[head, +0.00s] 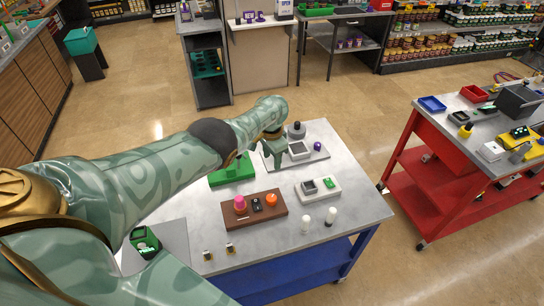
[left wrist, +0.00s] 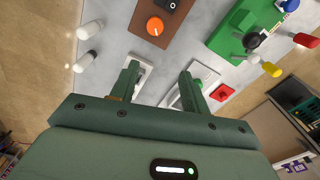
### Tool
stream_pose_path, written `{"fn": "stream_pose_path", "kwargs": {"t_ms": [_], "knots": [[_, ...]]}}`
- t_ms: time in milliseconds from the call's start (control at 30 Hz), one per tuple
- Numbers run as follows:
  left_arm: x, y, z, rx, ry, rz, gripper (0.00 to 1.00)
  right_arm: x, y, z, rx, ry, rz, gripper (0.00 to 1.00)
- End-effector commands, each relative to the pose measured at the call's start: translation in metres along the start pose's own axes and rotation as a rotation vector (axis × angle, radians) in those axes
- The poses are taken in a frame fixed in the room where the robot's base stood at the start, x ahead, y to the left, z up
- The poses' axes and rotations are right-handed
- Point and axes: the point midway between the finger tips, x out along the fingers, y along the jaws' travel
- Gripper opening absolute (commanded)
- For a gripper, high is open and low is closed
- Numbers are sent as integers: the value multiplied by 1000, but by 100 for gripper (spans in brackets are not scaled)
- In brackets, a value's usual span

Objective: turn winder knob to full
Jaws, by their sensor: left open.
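No knob is labelled, so I cannot tell which is the winder knob. An orange knob (head: 271,199) with a white pointer line sits on a brown board (head: 240,221); it also shows at the top of the left wrist view (left wrist: 155,26). A dark grey round knob (head: 296,131) and a purple ball (head: 317,146) stand on the grey plate at the table's back. My left gripper (head: 276,160) is over that plate's left side, partly hidden by its arm. In the left wrist view its fingers (left wrist: 160,85) are apart, nothing held. My right gripper is not in view.
A white panel (head: 308,195) with a grey square lies right of the brown board. White cylinders (head: 331,216) stand in front of it. A green block (head: 232,172) is under my left arm. A red cart (head: 422,183) stands to the right.

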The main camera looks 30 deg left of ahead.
Motion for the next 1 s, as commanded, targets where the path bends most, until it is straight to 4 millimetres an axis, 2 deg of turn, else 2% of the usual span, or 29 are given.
{"fn": "stream_pose_path", "kwargs": {"t_ms": [233,433,500,667,700,767,833,1000], "knots": [[-5,0,0,0,0,0,46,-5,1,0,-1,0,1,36],[-39,0,-1,-1,2,0,46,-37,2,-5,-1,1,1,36],[-35,1,-3,2,4,4,46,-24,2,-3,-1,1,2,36],[-53,0,0,2,3,-2,46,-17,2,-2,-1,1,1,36],[-70,0,-1,1,4,-2,46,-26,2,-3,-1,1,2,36],[-91,-1,-1,0,5,-3,46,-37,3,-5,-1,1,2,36],[-106,0,-2,1,7,-1,46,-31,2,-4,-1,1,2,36],[-141,0,-1,0,6,0,46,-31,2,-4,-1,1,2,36]]}}
